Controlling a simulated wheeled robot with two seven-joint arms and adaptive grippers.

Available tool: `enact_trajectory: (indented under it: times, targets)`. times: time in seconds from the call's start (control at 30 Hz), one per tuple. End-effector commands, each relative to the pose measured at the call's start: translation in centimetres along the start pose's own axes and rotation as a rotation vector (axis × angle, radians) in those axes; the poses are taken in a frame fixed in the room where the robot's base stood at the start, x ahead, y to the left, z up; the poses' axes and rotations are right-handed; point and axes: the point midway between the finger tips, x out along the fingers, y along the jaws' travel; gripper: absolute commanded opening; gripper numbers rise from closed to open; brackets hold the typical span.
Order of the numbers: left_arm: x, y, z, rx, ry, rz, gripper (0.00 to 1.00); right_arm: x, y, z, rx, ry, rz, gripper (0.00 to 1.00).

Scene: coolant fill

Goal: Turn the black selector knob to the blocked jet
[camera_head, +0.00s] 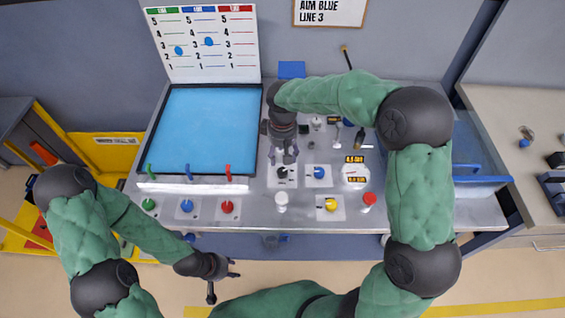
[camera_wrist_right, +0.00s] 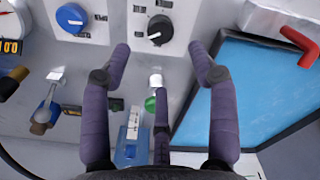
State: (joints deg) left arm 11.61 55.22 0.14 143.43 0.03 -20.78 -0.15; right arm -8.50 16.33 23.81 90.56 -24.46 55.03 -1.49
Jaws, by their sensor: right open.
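The black selector knob (camera_wrist_right: 160,29) sits on a light plate with small labels; it also shows in the head view (camera_head: 283,172), just in front of my right gripper. A pale mark lies on the knob; its exact direction is hard to tell. My right gripper (camera_head: 287,158) is open above the panel. In the right wrist view its fingers (camera_wrist_right: 160,52) are spread, with the knob beyond and between the tips, apart from them. My left gripper (camera_head: 224,283) is open and empty in front of the table's front edge. Green (camera_head: 150,171), blue (camera_head: 188,173) and red (camera_head: 228,172) jets stand along the tank's front.
The blue tank (camera_head: 153,140) fills the table's left. A blue knob (camera_wrist_right: 72,17) is beside the black one. A level chart (camera_head: 205,52) and a sign reading "AIM BLUE LINE 3" (camera_head: 330,12) are behind.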

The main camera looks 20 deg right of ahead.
Motion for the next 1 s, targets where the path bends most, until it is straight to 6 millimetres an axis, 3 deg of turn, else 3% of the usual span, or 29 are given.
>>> enact_trajectory:
  times: [0.23, 0.87, 1.0]
  targets:
    - [0.0, 0.0, 0.0, 0.0, 0.0, 0.0, 0.4, -2.9, 0.0, 0.0, -0.002, 0.0, 0.001, 0.6]
    - [-0.1, 0.0, 0.0, 0.0, 0.0, 0.0, 0.4, -3.4, 0.0, 0.0, -0.001, -0.001, 0.0, 0.6]
    - [-1.3, 0.5, 0.1, 0.0, 0.0, 0.0, 0.4, -4.7, 0.0, 0.0, -0.001, -0.001, 0.0, 0.6]
